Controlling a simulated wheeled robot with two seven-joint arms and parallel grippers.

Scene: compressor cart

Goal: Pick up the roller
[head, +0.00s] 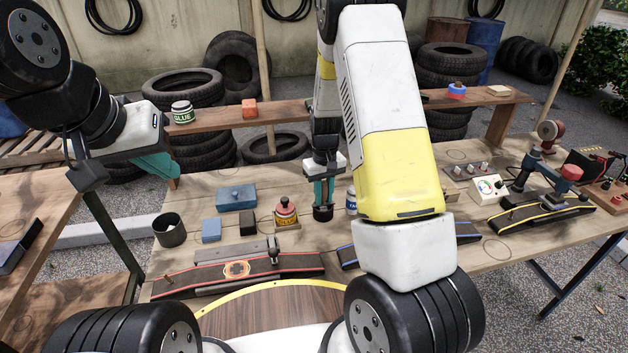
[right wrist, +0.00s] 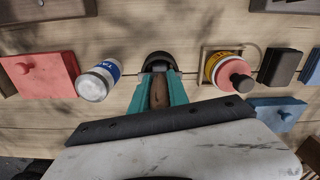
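The roller (right wrist: 159,95) shows as a brown handle with a dark rounded part beyond it in the right wrist view. In the head view my right gripper (head: 322,196) points down at the table behind the yellow toy-like jar, its teal fingers on either side of the roller. The fingers (right wrist: 160,92) look close against the handle, with no clear gap. The roller's dark lower end is at or near the tabletop; whether it touches cannot be told. My left gripper (head: 155,164) hangs at the left, away from the roller, its fingers seen side-on and overlapping.
A white-blue can (right wrist: 98,82) and a red-topped yellow jar (head: 286,213) stand close on either side of the right gripper. A glue jar (head: 182,112) stands on the rear shelf.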

